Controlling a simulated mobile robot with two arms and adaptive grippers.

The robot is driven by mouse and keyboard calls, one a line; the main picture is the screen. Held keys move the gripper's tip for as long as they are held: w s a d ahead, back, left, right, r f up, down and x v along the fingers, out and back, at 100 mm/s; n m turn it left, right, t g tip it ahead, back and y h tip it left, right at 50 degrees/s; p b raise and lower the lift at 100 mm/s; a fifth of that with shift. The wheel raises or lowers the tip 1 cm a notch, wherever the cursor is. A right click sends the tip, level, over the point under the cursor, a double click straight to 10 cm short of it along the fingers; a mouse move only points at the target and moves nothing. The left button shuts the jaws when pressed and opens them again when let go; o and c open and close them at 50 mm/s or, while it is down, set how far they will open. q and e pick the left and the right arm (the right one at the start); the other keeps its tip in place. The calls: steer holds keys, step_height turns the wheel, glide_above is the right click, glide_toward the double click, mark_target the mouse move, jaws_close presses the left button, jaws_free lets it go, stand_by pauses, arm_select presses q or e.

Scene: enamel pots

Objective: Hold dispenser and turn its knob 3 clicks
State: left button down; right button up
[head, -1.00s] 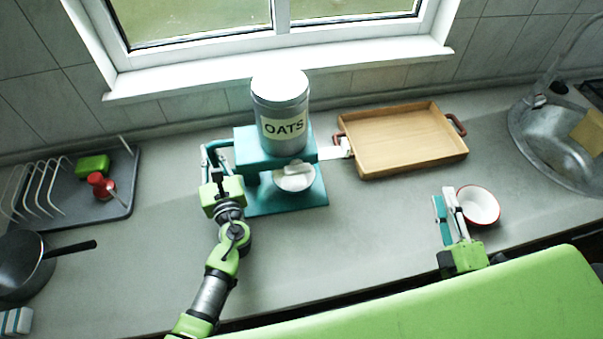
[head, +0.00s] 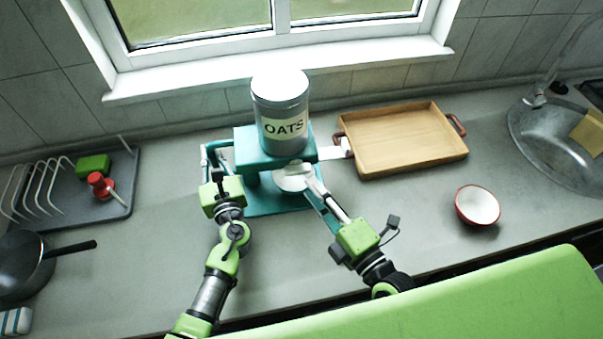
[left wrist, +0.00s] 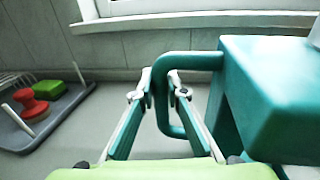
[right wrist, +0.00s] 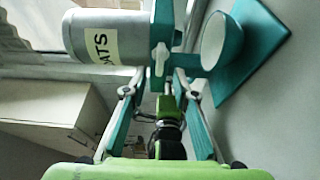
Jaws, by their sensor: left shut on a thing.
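The teal dispenser (head: 250,152) stands on the counter with a grey OATS canister (head: 285,115) on top. My left gripper (left wrist: 161,88) is shut on the dispenser's teal side handle (left wrist: 195,62).
A wooden tray (head: 400,140) lies right of the dispenser, and a red-rimmed bowl (head: 478,205) nearer the front. A sink (head: 550,150) is far right. A rack (head: 118,198) and a dark pan (head: 25,262) are at left. The counter between dispenser and red-rimmed bowl is mostly clear.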

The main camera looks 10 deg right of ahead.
mark_target(300, 174)
steer(key=x, duration=0.6)
steer(key=shift+c, duration=0.2)
jaws_close()
